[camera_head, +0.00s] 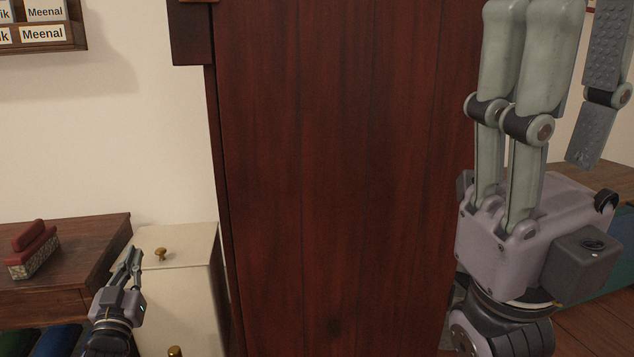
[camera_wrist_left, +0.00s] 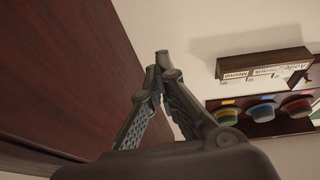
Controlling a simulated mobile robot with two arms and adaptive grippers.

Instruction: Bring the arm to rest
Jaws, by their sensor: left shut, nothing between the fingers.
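My left gripper (camera_head: 136,252) is at the lower left of the head view, small and pointing up, in front of a cream cabinet with a brass knob. Its fingers are closed together and hold nothing. In the left wrist view its fingertips (camera_wrist_left: 162,60) meet in a point with nothing between them. My right gripper (camera_head: 588,45) is large and close on the right of the head view, fingers pointing up. Its fingers stand apart with an empty gap; their tips are cut off by the top edge.
A tall dark red wooden cabinet (camera_head: 345,180) stands between the grippers. The cream cabinet (camera_head: 185,245) is beside it. A brush-like red block (camera_head: 34,245) lies on a wooden unit (camera_head: 90,245) at left. A name-labelled wall rack (camera_head: 40,47) hangs upper left. Several coloured bowls (camera_wrist_left: 262,112) show in the wrist view.

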